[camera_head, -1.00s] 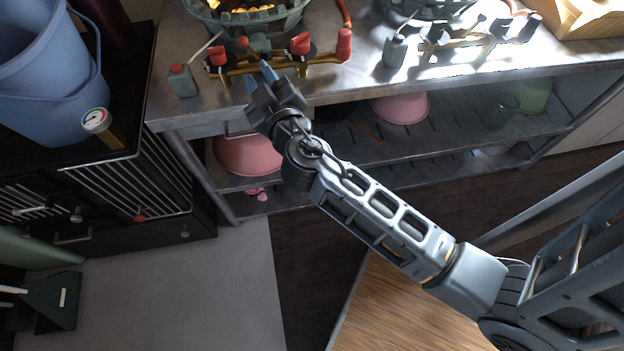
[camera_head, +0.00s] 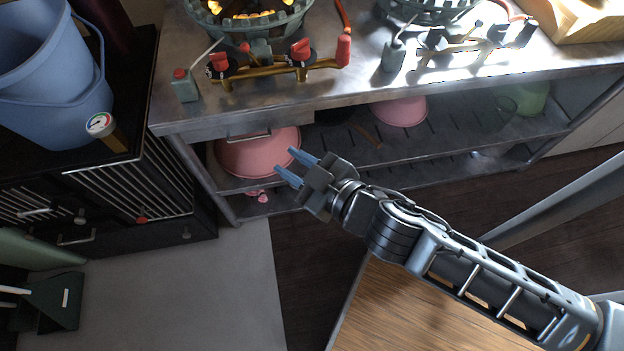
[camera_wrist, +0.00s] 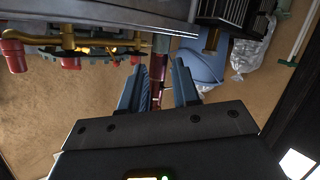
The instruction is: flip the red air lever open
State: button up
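Two red levers sit on a brass pipe (camera_head: 270,70) at the front of the lit burner: a left one (camera_head: 218,65) and a right one (camera_head: 300,48). Which is the air lever, and how it is set, I cannot tell for sure. A red cylinder (camera_head: 343,50) is at the pipe's right end. My gripper (camera_head: 286,161) is open and empty, below and in front of the counter edge, clear of the levers. In the wrist view its blue fingers (camera_wrist: 158,85) are apart, with the pipe (camera_wrist: 67,40) upside down at upper left.
The metal counter (camera_head: 330,95) has a shelf below with a pink bowl (camera_head: 258,155) behind my gripper. A blue bucket (camera_head: 50,75) and a gauge (camera_head: 100,125) are at left. The burner (camera_head: 250,25) holds glowing coals.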

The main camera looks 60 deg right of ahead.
jog(key=shift+y, duration=0.8)
jog(key=s+a, duration=0.1)
jog(key=s+a+r, duration=0.1)
jog(key=s, duration=0.2)
jog(key=shift+s+a+r, duration=0.3)
jog(key=shift+s+a, duration=0.1)
jog(key=m+h, duration=0.3)
jog(key=h, duration=0.6)
send_near(248, 53)
jog(key=w, duration=0.1)
jog(key=shift+g, duration=0.3)
jog(key=x, duration=0.2)
jog(key=p+x, duration=0.1)
jog(key=x, duration=0.5)
jog(key=shift+s+d+r+p, duration=0.15)
jog(key=shift+d+r+p, duration=0.1)
jog(key=shift+p, duration=0.15)
jog(key=shift+c, duration=0.3)
grip_shut()
